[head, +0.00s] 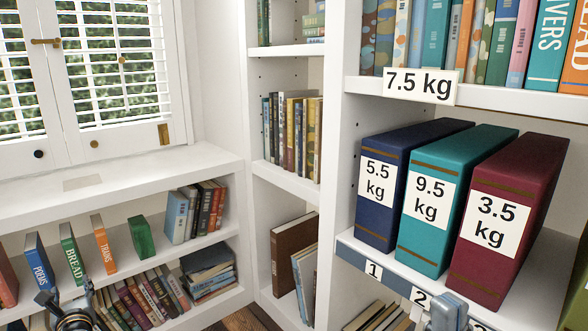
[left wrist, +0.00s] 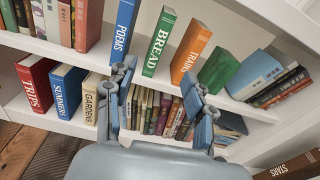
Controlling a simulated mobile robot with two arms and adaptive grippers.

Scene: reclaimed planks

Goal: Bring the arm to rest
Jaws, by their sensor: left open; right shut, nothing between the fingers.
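My left gripper (head: 65,298) is at the bottom left of the head view, in front of the low shelves under the window. In the left wrist view its two fingers (left wrist: 158,75) stand wide apart with nothing held between them. Beyond them are upright books: the blue POEMS (left wrist: 124,27), the green BREAD (left wrist: 158,42) and the orange TRAINS (left wrist: 191,50). My right gripper (head: 448,313) is at the bottom right of the head view, in front of the numbered shelf edge. It is shut and empty; its arm is mostly out of view.
Blue (head: 401,180), teal (head: 452,196) and dark red (head: 506,215) binders marked with weights stand on the right shelf. A 7.5 kg label (head: 419,86) hangs on the shelf edge above. A plain green block (head: 141,236) leans on the left shelf. Several books fill the lower shelves.

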